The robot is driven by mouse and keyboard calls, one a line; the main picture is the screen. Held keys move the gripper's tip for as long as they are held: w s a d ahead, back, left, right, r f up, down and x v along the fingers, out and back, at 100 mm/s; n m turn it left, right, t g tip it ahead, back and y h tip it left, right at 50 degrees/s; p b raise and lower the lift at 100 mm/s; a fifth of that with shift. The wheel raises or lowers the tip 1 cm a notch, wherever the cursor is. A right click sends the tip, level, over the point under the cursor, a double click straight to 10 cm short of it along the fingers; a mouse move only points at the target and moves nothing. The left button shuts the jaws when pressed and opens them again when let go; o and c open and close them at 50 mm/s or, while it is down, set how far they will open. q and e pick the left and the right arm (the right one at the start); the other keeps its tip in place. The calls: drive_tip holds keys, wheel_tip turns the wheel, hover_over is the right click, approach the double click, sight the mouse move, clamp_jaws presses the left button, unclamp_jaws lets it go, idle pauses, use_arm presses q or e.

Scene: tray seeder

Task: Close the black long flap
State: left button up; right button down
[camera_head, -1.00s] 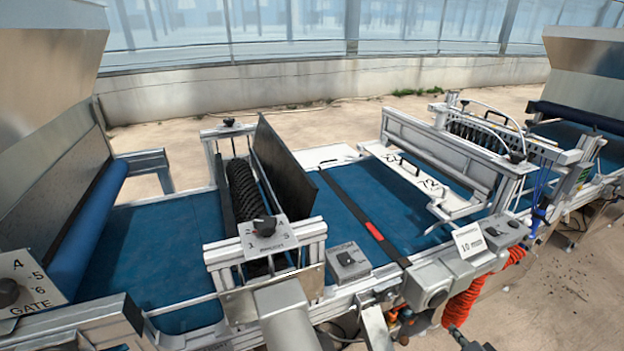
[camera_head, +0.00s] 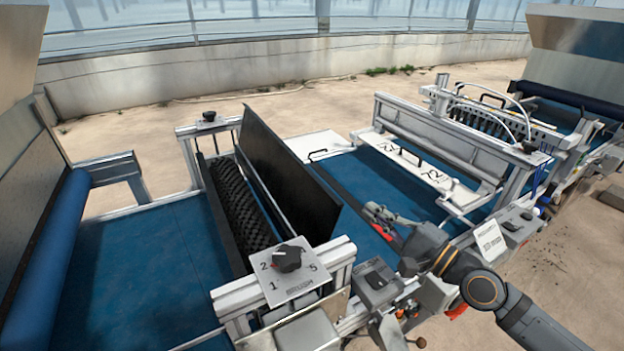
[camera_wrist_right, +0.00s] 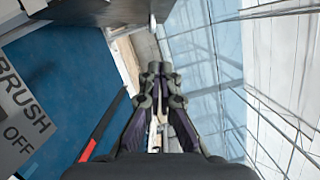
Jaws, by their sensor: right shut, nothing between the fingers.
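The long black flap (camera_head: 285,170) stands raised and tilted beside the black brush roller (camera_head: 240,205) in the head view. It leans outward to the right, over the blue belt. My right gripper (camera_head: 370,208) is shut and empty, to the right of the flap's near end and apart from it, above the belt. In the right wrist view its fingers (camera_wrist_right: 160,72) are together with nothing between them. A dark panel at the top of that view (camera_wrist_right: 105,10) may be the flap. My left gripper is not in view.
The brush dial plate (camera_head: 290,270) stands at the brush unit's near end. A switch box (camera_head: 376,283) sits on the near rail. A white gantry frame (camera_head: 435,145) stands to the right. The blue belt (camera_head: 385,180) between is flat and open.

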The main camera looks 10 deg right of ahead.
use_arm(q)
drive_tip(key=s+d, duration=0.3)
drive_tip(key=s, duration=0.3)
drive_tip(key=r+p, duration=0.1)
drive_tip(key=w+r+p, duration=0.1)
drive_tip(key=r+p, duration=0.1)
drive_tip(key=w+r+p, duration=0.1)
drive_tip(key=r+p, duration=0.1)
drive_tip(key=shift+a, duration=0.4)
use_arm(e)
drive_tip(key=w+a+r, duration=0.2)
drive_tip(key=w+a, duration=0.3)
drive_tip(key=a, duration=0.3)
drive_tip(key=shift+w+a, duration=0.35)
drive_tip(key=shift+w, duration=0.05)
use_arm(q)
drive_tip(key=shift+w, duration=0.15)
use_arm(e)
drive_tip(key=shift+r, duration=0.2)
